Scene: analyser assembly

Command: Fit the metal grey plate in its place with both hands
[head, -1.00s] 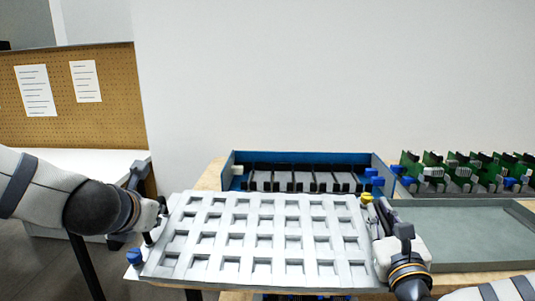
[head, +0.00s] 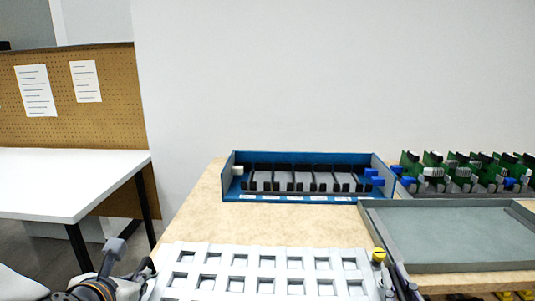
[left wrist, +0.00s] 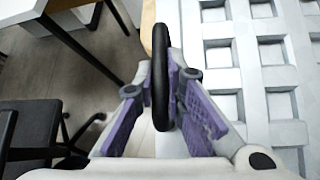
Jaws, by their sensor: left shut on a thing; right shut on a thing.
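The metal grey plate (head: 266,260), a light grid with rows of square openings, is at the bottom centre of the head view, its near part cut off by the frame. My left gripper (head: 148,272) is at its left edge. In the left wrist view my left gripper (left wrist: 164,95) has its purple pads shut on a black handle (left wrist: 160,70) beside the plate (left wrist: 262,70). My right gripper (head: 392,272) is at the plate's right edge, shut on it, mostly hidden and cut off. A yellow knob (head: 379,254) shows at the plate's far right corner.
A blue open box (head: 290,199) with black dividers stands on the wooden table (head: 215,222). To its right are a grey tray (head: 440,266) and several green boards (head: 462,172). A white table (head: 75,180) stands at left. Bare tabletop lies between plate and box.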

